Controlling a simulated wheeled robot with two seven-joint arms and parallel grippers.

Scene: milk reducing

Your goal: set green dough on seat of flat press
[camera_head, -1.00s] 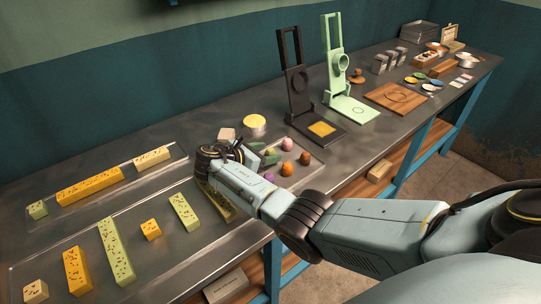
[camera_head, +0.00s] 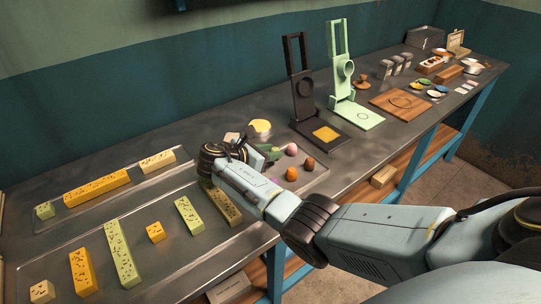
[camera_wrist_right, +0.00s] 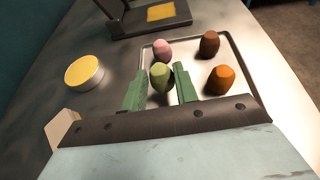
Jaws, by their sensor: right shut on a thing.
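The green dough (camera_wrist_right: 161,77) is a small rounded lump between the green fingers of my right gripper (camera_wrist_right: 160,84) in the wrist view. The fingers are shut on it, over the near part of a shallow tray. In the head view my right gripper (camera_head: 268,154) hides most of it. A dark press (camera_head: 303,100) with a yellow square on its base stands beyond the tray. A light green press (camera_head: 341,85) with a ring mark on its flat base (camera_head: 358,119) stands to its right. My left gripper is out of view.
Pink (camera_wrist_right: 162,49), brown (camera_wrist_right: 209,43) and orange (camera_wrist_right: 221,79) lumps sit close around the fingers on the tray (camera_wrist_right: 236,56). A round yellow-topped tin (camera_wrist_right: 84,73) stands to the left. Trays of yellow and green bars lie at the left in the head view.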

